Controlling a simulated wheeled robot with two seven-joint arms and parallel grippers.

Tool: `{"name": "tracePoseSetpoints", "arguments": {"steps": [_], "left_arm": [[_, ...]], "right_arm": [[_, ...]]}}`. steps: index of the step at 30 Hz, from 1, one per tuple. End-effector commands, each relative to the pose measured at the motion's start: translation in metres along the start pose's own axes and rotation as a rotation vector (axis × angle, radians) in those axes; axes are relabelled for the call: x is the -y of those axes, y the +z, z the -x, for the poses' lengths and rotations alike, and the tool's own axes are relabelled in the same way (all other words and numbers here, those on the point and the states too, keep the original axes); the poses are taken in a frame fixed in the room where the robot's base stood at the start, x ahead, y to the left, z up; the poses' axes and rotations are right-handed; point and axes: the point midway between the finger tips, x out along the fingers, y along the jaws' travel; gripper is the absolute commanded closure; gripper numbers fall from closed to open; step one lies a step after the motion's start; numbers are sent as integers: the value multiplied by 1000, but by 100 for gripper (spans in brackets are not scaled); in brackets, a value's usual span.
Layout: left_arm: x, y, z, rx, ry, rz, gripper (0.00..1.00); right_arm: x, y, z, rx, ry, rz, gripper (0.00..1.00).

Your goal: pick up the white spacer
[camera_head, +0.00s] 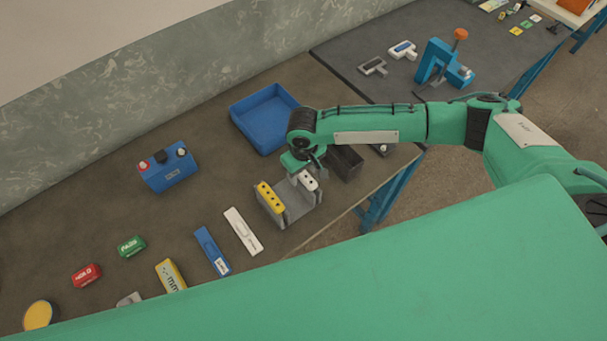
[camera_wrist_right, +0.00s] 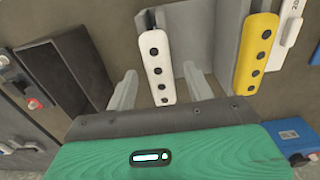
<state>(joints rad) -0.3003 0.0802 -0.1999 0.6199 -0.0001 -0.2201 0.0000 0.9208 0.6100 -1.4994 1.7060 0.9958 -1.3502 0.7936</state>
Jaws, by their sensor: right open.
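The white spacer (camera_head: 307,180), a narrow white block with a row of dark holes, stands at the right side of a grey holder (camera_head: 286,210). In the right wrist view the white spacer (camera_wrist_right: 155,62) lies between the two grey fingers of my right gripper (camera_wrist_right: 161,86). The fingers are apart, with gaps visible on both sides of the block. In the head view my right gripper (camera_head: 301,163) is just above the spacer and partly hidden by my wrist. My left gripper is not in view.
A similar yellow block (camera_head: 270,197) stands at the holder's left side. A dark open box (camera_head: 345,162) is close on the right, and a blue tray (camera_head: 245,122) is behind. A white bar (camera_head: 243,231) and a blue bar (camera_head: 212,250) lie to the left.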

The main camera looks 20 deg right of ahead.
Motion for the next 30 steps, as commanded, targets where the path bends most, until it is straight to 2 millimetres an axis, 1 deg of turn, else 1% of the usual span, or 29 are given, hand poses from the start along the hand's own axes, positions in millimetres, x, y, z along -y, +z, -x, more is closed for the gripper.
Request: {"name": "tracePoseSetpoints", "arguments": {"steps": [4,8,9,11,12,20,23,26,29,30], "left_arm": [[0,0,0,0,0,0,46],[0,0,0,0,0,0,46],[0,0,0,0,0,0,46],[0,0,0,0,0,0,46],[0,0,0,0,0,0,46],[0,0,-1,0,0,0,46],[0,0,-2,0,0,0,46],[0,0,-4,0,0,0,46],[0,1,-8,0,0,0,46],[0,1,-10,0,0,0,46]], "right_arm": [[0,0,0,0,0,0,47],[0,0,0,0,0,0,73],[0,0,0,0,0,0,81],[0,0,0,0,0,0,92],[0,0,0,0,0,0,96],[0,0,1,-1,0,0,96],[0,0,5,-2,-1,0,96],[0,-1,13,-3,-1,0,96],[0,-1,26,-3,-1,0,96],[0,-1,33,-4,-1,1,96]]}}
